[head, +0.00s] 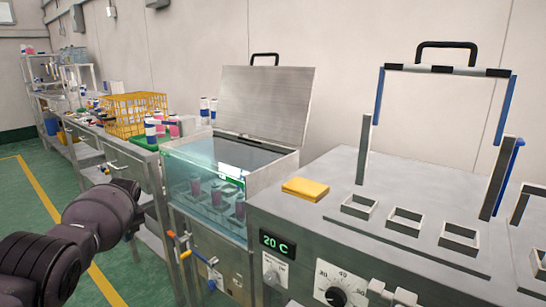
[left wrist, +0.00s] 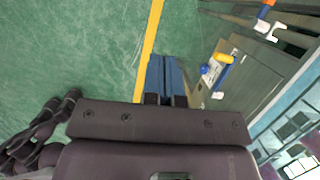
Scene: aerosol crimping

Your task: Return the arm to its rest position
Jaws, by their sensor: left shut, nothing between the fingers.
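My left arm (head: 88,228) reaches in from the left in the head view, over the green floor and left of the glass-sided bath. My left gripper shows in the left wrist view (left wrist: 166,76), where its two blue fingers are together with nothing between them. It hangs above the floor near the yellow line, apart from the bench and the bath's valves. In the head view its fingertips are hard to make out. My right gripper is in neither view.
The glass-sided bath (head: 196,190) has its lid (head: 268,103) raised and several cans inside. A metal machine (head: 330,235) with a 20 C display and a yellow cloth (head: 305,189) stands right. A yellow basket (head: 133,112) is on the bench. The floor (head: 30,190) at left is clear.

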